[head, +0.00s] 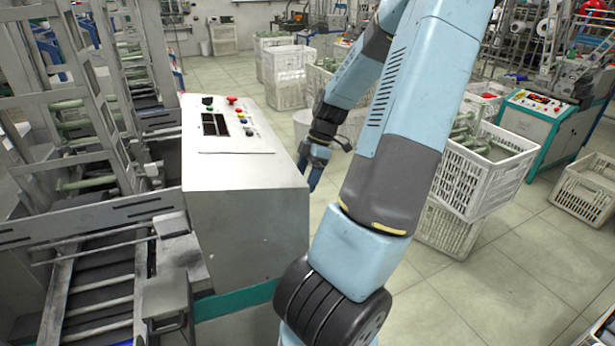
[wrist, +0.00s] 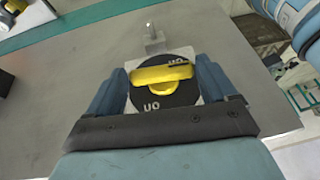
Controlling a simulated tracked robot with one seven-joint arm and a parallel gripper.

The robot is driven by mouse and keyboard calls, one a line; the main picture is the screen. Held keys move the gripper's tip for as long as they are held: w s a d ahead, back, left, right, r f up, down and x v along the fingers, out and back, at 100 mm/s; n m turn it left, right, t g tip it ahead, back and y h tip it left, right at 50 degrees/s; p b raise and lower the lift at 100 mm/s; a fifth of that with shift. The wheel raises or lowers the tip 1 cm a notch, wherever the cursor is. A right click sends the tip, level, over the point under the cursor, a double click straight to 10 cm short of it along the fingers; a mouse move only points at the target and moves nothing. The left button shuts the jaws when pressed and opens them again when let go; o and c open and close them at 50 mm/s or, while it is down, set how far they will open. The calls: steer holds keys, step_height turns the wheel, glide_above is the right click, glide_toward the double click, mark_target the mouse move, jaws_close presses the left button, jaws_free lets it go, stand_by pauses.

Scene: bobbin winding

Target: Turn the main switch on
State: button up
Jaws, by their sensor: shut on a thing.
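The main switch (wrist: 162,73) is a yellow rotary handle on a black round dial with white lettering, set on a pale square plate on the grey cabinet wall. In the wrist view the handle lies nearly level across the picture, its right end slightly higher. My gripper (wrist: 161,82) has one blue finger at each end of the handle and is shut on it. In the head view my gripper (head: 312,168) is at the right side of the control cabinet (head: 245,215); the switch is hidden there.
A small metal hasp (wrist: 152,40) sticks out just above the switch plate. The cabinet top carries a panel of buttons (head: 232,120). Machine frames stand at left. White crates (head: 465,170) of bobbins stand right of my arm.

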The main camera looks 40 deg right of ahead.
steer(key=shift+w+d+f+m+g+y, duration=0.1)
steer(key=shift+w+f+m+g+y, duration=0.4)
steer(key=shift+g+y, duration=1.1)
steer(key=shift+w+d+f+m+g+y, duration=0.2)
steer(key=shift+m+g+y, duration=0.45)
steer(key=shift+g, duration=1.95)
steer(key=shift+w+d+f+m+g+y, duration=0.1)
steer(key=shift+w+f+m+g+y, duration=0.65)
steer(key=shift+g, duration=1.35)
steer(key=shift+s+r+y, duration=0.25)
steer(key=shift+s+y, duration=0.05)
steer(key=shift+s, duration=0.05)
steer(key=o, duration=0.8)
steer(key=shift+o, duration=0.2)
steer(key=shift+w, duration=0.1)
